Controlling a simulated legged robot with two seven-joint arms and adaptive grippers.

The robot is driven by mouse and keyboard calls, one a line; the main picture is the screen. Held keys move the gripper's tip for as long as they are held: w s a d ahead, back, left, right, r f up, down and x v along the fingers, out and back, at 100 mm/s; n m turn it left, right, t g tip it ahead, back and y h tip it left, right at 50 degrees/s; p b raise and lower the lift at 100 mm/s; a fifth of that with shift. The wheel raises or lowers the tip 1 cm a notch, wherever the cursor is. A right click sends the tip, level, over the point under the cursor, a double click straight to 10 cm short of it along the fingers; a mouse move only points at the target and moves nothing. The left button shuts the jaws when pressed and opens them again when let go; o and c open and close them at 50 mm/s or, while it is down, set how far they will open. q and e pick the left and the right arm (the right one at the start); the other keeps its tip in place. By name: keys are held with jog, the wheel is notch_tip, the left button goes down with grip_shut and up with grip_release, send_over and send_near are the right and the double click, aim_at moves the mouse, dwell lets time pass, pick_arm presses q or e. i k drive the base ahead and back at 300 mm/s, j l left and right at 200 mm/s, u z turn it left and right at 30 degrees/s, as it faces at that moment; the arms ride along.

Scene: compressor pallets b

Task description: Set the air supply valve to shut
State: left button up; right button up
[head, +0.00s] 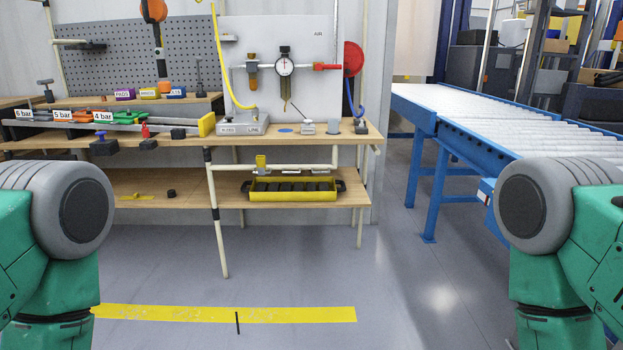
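A grey panel (310,30) stands behind the workbench and carries a horizontal air line with a round white gauge (284,66) in its middle. A small red lever (327,67) lies level, along the line, to the right of the gauge; it looks like the air supply valve's handle, but it is too small to tell the valve body clearly. A brass-coloured filter unit (252,72) hangs to the left of the gauge. Neither of my grippers is in view; only my green and grey arm parts show at the left and right edges, well short of the bench.
The wooden workbench (350,135) holds a grey base block, small parts and bar-labelled rails. A yellow tray (292,196) sits on the lower shelf. A blue roller conveyor (480,125) stands right.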

aim_at(318, 67)
jog(key=i, duration=0.65)
jog(key=i+l+u, duration=0.1)
jog(key=i, duration=0.55)
jog(key=i+l, duration=0.15)
jog(key=i, duration=0.5)
jog(key=u, duration=0.05)
